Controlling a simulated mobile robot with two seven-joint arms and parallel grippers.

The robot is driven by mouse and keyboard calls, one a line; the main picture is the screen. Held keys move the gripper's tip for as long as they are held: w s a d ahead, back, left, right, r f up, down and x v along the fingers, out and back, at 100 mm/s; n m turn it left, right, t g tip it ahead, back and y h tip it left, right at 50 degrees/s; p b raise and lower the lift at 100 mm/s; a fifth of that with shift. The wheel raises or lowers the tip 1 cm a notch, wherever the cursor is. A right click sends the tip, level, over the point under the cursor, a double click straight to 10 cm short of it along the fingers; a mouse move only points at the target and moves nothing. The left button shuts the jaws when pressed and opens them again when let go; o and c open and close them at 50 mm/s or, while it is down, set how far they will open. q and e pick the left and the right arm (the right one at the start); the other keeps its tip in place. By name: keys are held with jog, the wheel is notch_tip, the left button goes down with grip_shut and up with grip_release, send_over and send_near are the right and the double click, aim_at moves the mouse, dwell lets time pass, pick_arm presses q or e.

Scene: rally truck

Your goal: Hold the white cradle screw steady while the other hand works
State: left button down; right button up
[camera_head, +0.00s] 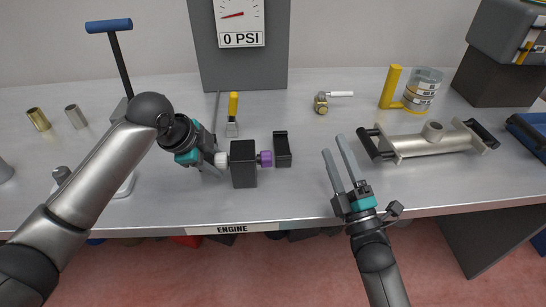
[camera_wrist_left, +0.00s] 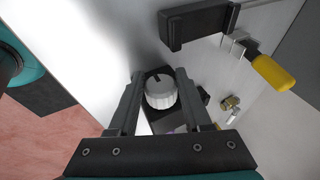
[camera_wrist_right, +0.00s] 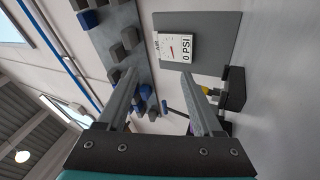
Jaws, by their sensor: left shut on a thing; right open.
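The white cradle screw (camera_head: 221,159) sticks out of the left side of a black block (camera_head: 243,172) on the bench. My left gripper (camera_head: 214,160) reaches it from the left and is shut on it. In the left wrist view the white ribbed knob (camera_wrist_left: 161,93) sits between the fingers (camera_wrist_left: 160,82), with a dark slot on its face. A purple screw (camera_head: 265,158) is on the block's right side. My right gripper (camera_head: 333,146) is open and empty, above the bench to the right of the block. Its fingers also show apart in the right wrist view (camera_wrist_right: 158,72).
A small black holder (camera_head: 282,150) stands just right of the block. Behind are a yellow-handled tool (camera_head: 233,112) and a brass valve (camera_head: 321,103). A metal pipe piece with black grips (camera_head: 430,140) lies to the right. A gauge panel (camera_head: 242,60) stands at the back.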

aim_at(264, 159)
jog(key=s+a+f+n+g, duration=0.1)
jog(key=a+f, duration=0.1)
jog(key=a, duration=0.1)
jog(key=a+f+n+g, duration=0.1)
jog(key=a, duration=0.3)
jog(key=s+a+f+n+g+y, duration=0.1)
jog(key=a+f, duration=0.1)
jog(key=a, duration=0.1)
jog(key=shift+s+a+f, duration=0.15)
jog(key=shift+s+f, duration=0.15)
jog(key=shift+w+a+f+g, duration=0.1)
jog(key=shift+a+g, duration=0.15)
jog(key=shift+g, duration=0.05)
jog(key=x, duration=0.6)
jog(key=shift+w, duration=0.3)
jog(key=shift+s+g, duration=0.15)
jog(key=shift+g, duration=0.45)
jog(key=shift+r+m+g+h, duration=0.25)
jog(key=shift+m+g+h, duration=0.2)
jog(key=shift+g, duration=0.9)
jog(key=shift+r+m+g+h, duration=0.35)
jog(key=shift+m+g, duration=0.1)
jog(key=shift+g, duration=0.9)
jog(key=g, duration=0.4)
jog(key=shift+w+r+m+h, duration=0.1)
jog(key=shift+w+m+h, duration=0.2)
jog(key=shift+m, duration=0.1)
jog(key=shift+g, duration=1.1)
